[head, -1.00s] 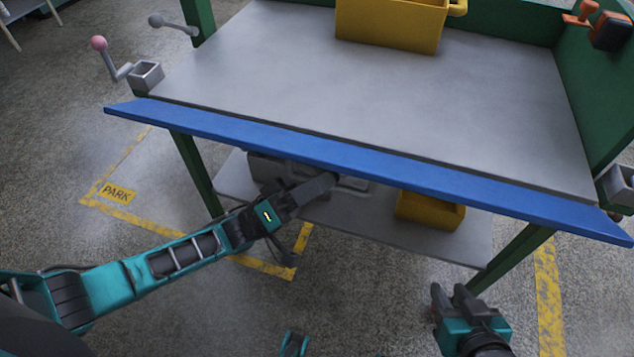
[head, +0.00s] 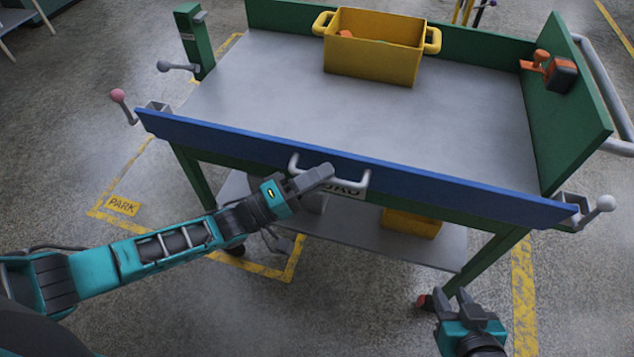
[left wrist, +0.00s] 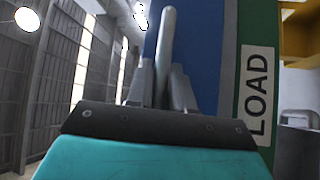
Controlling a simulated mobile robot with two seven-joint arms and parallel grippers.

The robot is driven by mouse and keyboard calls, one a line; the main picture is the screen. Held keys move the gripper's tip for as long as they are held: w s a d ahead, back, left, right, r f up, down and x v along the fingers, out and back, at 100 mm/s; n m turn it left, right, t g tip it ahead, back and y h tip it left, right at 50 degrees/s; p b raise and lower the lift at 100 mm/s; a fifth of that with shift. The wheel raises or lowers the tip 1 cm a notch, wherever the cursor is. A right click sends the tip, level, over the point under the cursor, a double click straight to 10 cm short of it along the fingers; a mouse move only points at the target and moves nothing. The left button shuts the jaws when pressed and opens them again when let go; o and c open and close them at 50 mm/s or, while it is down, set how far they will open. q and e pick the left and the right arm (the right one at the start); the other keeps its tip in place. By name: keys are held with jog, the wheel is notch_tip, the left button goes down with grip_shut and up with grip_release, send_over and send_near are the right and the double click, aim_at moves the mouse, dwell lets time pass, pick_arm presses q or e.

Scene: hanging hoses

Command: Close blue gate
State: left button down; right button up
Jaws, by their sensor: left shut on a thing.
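The blue gate (head: 440,185) stands up along the front edge of the cart, its outer face towards me. A grey handle (head: 365,184) is on that face. My left gripper (head: 322,174) is shut on the handle; in the left wrist view the handle bar (left wrist: 167,45) runs between its fingers, beside the blue gate (left wrist: 203,55). A pink-knobbed lever (head: 120,100) is by the gate's left end and a grey-knobbed lever (head: 603,204) by its right end. My right gripper (head: 454,298) is open and empty, low in front of the cart.
The grey cart top (head: 270,90) holds a yellow bin (head: 372,55) at the back. An orange and black item (head: 550,70) is at the green right wall (head: 550,120). The lower shelf (head: 350,236) carries another yellow bin (head: 410,223). The floor in front is clear.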

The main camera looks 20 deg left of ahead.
pick_arm(q)
jog(key=shift+w+r, duration=0.6)
jog(key=shift+w, duration=0.2)
jog(key=shift+r, duration=0.1)
jog(key=c, duration=1.1)
grip_release()
jog(key=shift+f, duration=0.2)
jog(key=b+v, duration=0.1)
jog(key=v, duration=1.2)
jog(key=shift+d, duration=0.1)
